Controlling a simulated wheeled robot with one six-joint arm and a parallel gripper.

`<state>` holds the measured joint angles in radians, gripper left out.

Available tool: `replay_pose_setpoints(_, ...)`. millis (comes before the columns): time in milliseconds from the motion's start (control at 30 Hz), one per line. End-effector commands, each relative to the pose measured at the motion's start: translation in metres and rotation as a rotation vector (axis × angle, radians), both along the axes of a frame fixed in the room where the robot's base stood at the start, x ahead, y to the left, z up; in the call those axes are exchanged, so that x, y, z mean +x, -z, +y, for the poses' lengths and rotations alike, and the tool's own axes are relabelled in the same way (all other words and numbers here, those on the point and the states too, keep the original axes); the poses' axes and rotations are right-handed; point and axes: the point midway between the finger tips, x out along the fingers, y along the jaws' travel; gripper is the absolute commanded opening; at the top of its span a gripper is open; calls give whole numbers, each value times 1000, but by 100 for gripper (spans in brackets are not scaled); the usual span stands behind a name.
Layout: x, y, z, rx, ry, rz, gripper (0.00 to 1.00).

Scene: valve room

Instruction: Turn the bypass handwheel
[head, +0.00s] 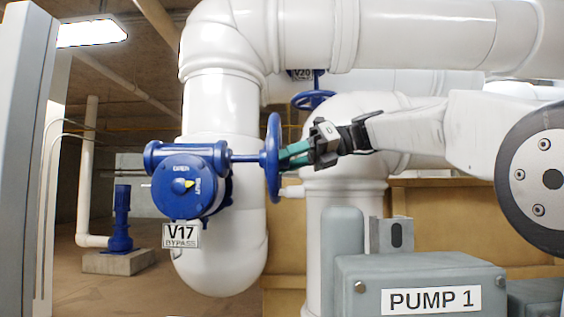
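The bypass handwheel (272,128) is blue and seen nearly edge-on. A blue shaft joins it to the valve body (182,187), whose round face carries a small yellow pointer and lettering too small to read surely. A tag (181,235) below reads "V17 BYPASS". My gripper (284,156) comes from the right, with its green fingers at the right side of the wheel's rim, near mid-height. The fingers overlap one another in this view. I cannot tell whether they grip the rim, touch it or stop short.
Another blue handwheel (313,100), tagged V20, is behind and above my gripper. Large white pipes (222,105) run behind the valve and overhead. A grey box (420,285) labelled "PUMP 1" stands at the lower right. A grey post (22,150) is at the left edge.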

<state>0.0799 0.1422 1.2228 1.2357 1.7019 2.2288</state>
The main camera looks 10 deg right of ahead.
Motion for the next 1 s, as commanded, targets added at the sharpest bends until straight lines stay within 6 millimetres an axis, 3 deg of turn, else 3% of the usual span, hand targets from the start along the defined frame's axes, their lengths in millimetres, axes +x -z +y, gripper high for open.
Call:
replay_pose_setpoints(600,-1,-3,-1,114,2,542,0)
replay_pose_setpoints(1000,-1,-4,0,154,2,741,0)
